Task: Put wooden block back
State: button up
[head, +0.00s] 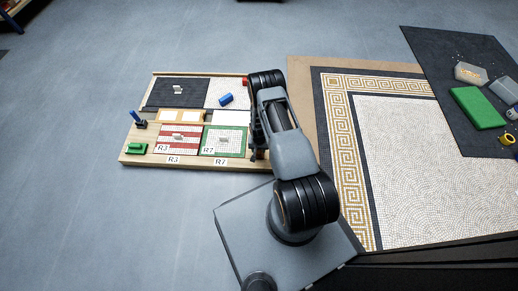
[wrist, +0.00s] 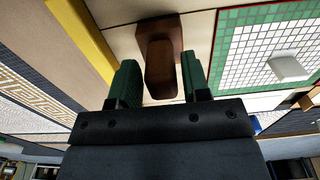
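The wooden block (wrist: 162,62) is dark reddish brown and shows in the wrist view. It lies over the pale board between the two green-tipped fingers of my gripper (wrist: 159,78). Narrow gaps show between the block and both fingers, so the gripper looks open around it. I cannot tell whether the block rests on the board. In the head view my gripper (head: 257,150) is low at the right edge of the board (head: 137,159), mostly behind my arm, and the block is hidden there.
The board holds a red-striped panel (head: 180,147), a green-bordered panel (head: 223,150), a dark panel (head: 160,93) and a blue cylinder (head: 226,99). A green block (head: 136,149) is at its left. A large mosaic (head: 428,165) lies right, with a dark mat (head: 470,52) beyond.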

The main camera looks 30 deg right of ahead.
jog(key=shift+o, duration=1.2)
jog(key=shift+r, duration=0.1)
notch_tip(320, 180, up, 12)
jog(key=p, duration=0.5)
